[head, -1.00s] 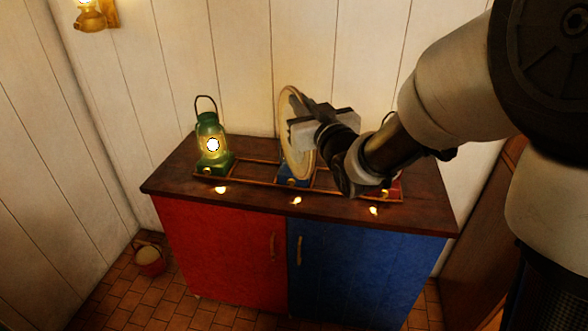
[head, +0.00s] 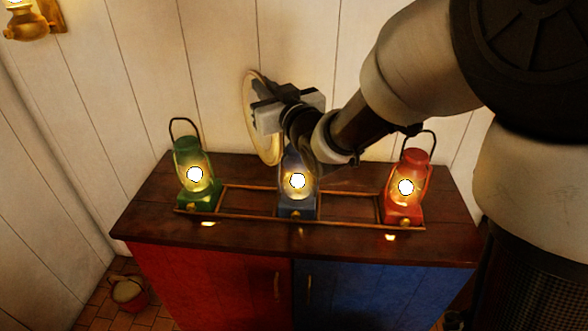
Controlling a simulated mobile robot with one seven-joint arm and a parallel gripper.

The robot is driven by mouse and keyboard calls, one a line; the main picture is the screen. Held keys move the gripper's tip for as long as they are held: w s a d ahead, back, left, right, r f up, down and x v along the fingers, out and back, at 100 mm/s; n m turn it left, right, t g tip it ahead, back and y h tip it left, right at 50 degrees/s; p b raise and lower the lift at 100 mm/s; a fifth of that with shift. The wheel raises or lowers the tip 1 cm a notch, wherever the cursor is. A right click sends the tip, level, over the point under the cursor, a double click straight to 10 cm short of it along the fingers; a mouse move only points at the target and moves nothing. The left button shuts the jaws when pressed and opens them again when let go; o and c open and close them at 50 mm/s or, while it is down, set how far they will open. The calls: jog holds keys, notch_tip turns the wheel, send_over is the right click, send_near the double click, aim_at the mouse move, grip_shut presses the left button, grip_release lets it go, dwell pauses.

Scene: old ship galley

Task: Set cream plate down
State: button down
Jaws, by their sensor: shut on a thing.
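The cream plate (head: 254,133) stands nearly on edge, tilted, behind the lanterns near the white plank wall. My gripper (head: 270,112) is shut on the plate at its right side, and the gripper hides part of the plate's face. The plate's lower edge is close to the dark wooden cabinet top (head: 160,215); I cannot tell whether it touches.
A lit green lantern (head: 188,160), a lit blue lantern (head: 298,207) and a lit red lantern (head: 415,160) stand along a low wooden rack (head: 250,188). A bucket (head: 130,290) stands on the floor at left.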

aim_at(267, 154)
jog(key=f, duration=0.6)
jog(key=f+b, duration=0.1)
jog(key=f, duration=0.5)
jog(key=f+b, duration=0.1)
jog(key=f, duration=0.5)
jog(key=shift+w+a, duration=0.25)
jog(key=shift+w, duration=0.1)
jog(key=shift+r, duration=0.1)
jog(key=c, duration=2.3)
grip_release()
jog(key=shift+f+b, duration=0.25)
jog(key=shift+b, duration=0.05)
jog(key=o, duration=0.4)
jog(key=shift+r, duration=0.15)
